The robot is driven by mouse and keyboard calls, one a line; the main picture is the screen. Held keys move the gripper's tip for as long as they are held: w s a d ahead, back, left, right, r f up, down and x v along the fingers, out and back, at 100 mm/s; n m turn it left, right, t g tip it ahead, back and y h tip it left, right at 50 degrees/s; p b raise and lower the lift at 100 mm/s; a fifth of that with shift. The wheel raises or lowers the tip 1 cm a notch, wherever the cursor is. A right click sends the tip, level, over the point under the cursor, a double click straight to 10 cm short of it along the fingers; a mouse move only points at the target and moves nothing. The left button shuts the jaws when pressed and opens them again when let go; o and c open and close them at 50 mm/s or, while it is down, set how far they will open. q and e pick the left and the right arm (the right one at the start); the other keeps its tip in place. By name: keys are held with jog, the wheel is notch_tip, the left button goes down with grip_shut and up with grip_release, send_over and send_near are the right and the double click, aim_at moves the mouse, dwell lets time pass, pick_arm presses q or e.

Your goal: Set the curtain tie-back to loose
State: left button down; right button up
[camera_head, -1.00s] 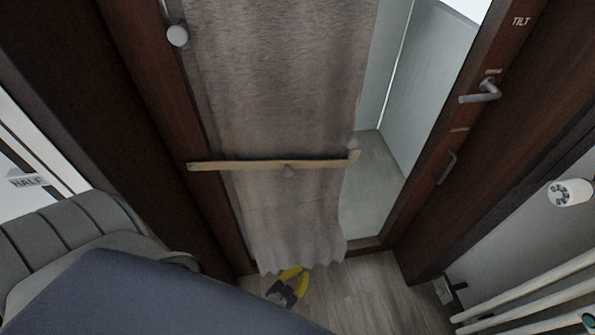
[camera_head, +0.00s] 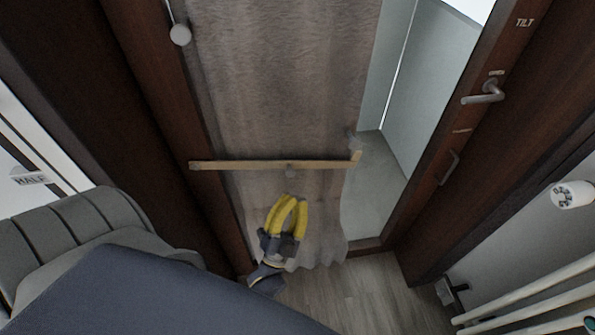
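A grey-brown curtain (camera_head: 285,85) hangs in a dark-framed opening. A thin tan tie-back band (camera_head: 250,165) runs across it, from the left frame post to a small end piece (camera_head: 356,156) at the curtain's right edge. A small grey knob (camera_head: 291,171) sits near the band's middle. My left gripper (camera_head: 294,198), with yellow fingers, is in front of the lower curtain, below the band and knob and apart from them in the picture. Its fingers lie close together; their opening is unclear, and nothing is seen between them. My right gripper is not in view.
A lever handle (camera_head: 484,95) and a pull handle (camera_head: 449,168) are on the right frame. A grey cushioned seat (camera_head: 75,235) fills the lower left. White rails (camera_head: 530,293) are at the lower right.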

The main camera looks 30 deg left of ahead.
aim_at(280, 164)
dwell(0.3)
pick_arm(q)
jog(key=x, duration=1)
jog(key=shift+s+a+f, duration=0.25)
jog(key=shift+a+f, duration=0.25)
jog(key=shift+f, duration=0.3)
jog(key=shift+s+a+f, duration=0.3)
jog(key=shift+a+f, duration=0.25)
jog(key=shift+f, duration=0.3)
